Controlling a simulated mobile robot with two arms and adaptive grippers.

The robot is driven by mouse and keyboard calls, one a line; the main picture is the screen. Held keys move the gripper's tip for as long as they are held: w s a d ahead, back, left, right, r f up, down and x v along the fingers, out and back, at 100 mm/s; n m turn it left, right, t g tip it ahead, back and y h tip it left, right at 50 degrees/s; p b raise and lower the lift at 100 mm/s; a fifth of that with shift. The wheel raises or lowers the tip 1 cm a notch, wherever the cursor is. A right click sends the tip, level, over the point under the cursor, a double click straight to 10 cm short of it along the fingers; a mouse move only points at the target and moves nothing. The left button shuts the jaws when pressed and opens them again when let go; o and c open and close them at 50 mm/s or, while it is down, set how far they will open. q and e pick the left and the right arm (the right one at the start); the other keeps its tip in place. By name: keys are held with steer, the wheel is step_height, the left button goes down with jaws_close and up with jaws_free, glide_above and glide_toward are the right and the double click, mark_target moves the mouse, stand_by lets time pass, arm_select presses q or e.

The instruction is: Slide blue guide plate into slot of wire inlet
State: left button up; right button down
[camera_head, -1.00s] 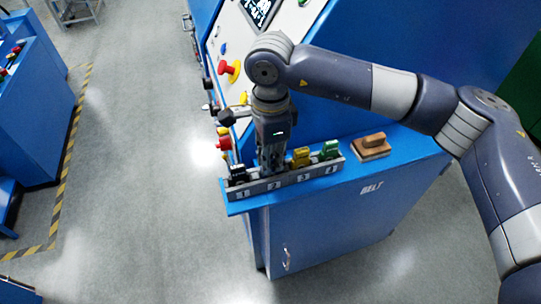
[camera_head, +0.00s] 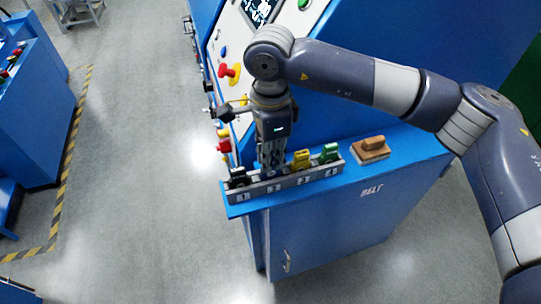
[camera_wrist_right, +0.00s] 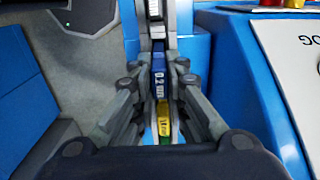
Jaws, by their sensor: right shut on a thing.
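The blue guide plate (camera_wrist_right: 158,82), marked "0.2 mm", is between the fingers of my right gripper (camera_wrist_right: 160,100) in the right wrist view. My right gripper (camera_head: 268,174) points down at the numbered holder rack (camera_head: 293,182) in the head view and is shut on the plate. The plate is at its rack place; whether its lower end is clear of the slot I cannot tell. The fingers mostly hide it in the head view. I cannot make out the wire inlet slot for certain. My left gripper is not in view.
A yellow plate (camera_head: 301,159) and a green plate (camera_head: 329,153) stand right of my gripper, a black one (camera_head: 238,177) left. A brown wooden-handled block (camera_head: 372,147) lies on the blue ledge. The machine panel has a red-yellow knob (camera_head: 229,72) and black knobs (camera_head: 226,111).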

steer(key=shift+r, duration=1.15)
steer(key=shift+r, duration=0.45)
steer(key=shift+r, duration=0.15)
steer(key=shift+r+p, duration=0.7)
steer(key=shift+r, duration=1.15)
